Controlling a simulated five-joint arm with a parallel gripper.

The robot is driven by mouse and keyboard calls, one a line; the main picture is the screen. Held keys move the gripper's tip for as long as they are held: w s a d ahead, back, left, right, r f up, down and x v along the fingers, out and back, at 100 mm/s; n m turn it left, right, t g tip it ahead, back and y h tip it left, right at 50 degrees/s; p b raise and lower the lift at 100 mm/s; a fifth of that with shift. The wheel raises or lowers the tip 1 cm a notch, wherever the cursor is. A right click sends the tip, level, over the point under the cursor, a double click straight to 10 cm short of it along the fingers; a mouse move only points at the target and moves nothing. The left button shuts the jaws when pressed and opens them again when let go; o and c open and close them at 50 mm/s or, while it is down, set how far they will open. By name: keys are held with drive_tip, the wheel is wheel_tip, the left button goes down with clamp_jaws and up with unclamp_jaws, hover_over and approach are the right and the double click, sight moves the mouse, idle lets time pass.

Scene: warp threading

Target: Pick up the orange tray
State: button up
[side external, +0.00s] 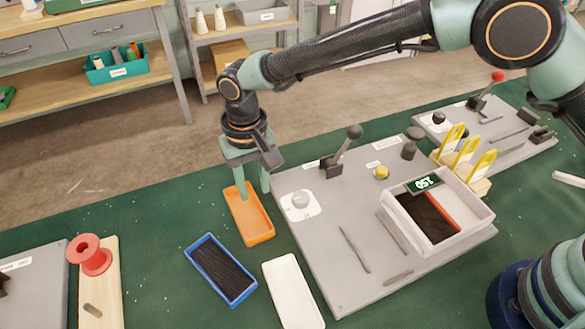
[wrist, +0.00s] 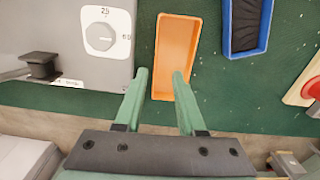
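The orange tray (side external: 250,222) is a shallow, empty, long box on the green mat, left of the grey board. It also shows in the wrist view (wrist: 177,45), at the top centre. My gripper (side external: 252,190) is open and empty, pointing down at the tray's far end. In the wrist view, my gripper (wrist: 161,75) has its left finger just left of the tray and its right finger overlapping the tray's floor. Whether the fingers touch the tray, and their exact height above it, I cannot tell.
A blue tray (side external: 220,269) with dark strands and a white tray (side external: 292,290) lie nearby. The grey board (side external: 350,200) carries a dial (side external: 300,200), a lever (side external: 341,152) and a white bin (side external: 476,212). A red spool (side external: 89,254) stands left. Bare mat lies left of the orange tray.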

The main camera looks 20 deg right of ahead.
sight(248, 212)
drive_tip(key=f, duration=0.3)
drive_tip(key=s+d+f, duration=0.1)
drive_tip(key=shift+s+f, duration=0.1)
drive_tip(key=shift+f, duration=0.1)
drive_tip(key=shift+a+f, duration=0.1)
drive_tip(key=shift+f, duration=0.2)
clamp_jaws()
idle(1.0)
